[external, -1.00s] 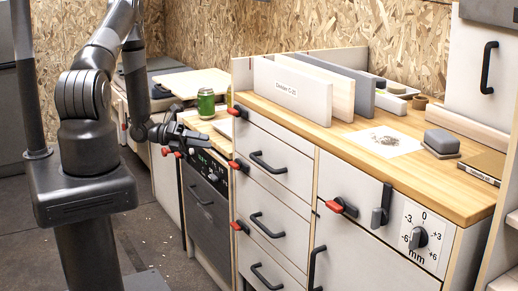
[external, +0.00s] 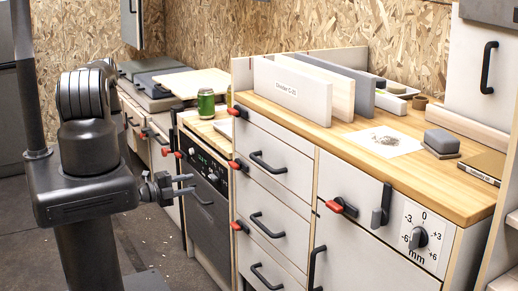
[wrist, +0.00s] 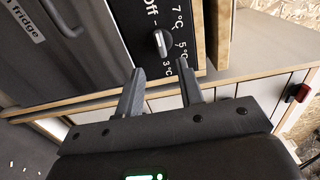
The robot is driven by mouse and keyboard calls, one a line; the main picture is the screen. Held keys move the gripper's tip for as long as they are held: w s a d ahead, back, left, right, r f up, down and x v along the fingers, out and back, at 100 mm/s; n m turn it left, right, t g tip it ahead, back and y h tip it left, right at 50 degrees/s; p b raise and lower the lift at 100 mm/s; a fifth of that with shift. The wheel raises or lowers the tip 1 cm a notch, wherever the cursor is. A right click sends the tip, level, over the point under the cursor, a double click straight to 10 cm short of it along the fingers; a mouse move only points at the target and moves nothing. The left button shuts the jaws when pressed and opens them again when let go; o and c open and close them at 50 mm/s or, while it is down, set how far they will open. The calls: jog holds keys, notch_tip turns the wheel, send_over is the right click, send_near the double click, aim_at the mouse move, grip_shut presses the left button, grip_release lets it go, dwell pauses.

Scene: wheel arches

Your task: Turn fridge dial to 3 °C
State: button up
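The fridge dial (wrist: 162,42), a grey knob, sits on a black panel (wrist: 185,22) in the wrist view. "Off", "7 °C" and "5 °C" are printed beside it. Its pointer seems to lie near "Off", but I cannot tell exactly. In the external view my gripper (external: 191,184) is in front of the dark fridge (external: 205,203). The dial is too small there to make out.
Red-handled latches (external: 235,111) stick out along the cabinet fronts. Drawers with black handles (external: 268,162) stand right of the fridge. A separate dial marked mm (external: 418,238) is at far right.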

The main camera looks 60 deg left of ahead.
aim_at(211, 179)
jog(key=w, duration=0.8)
jog(key=shift+s, duration=0.1)
jog(key=shift+c, duration=0.2)
grip_shut()
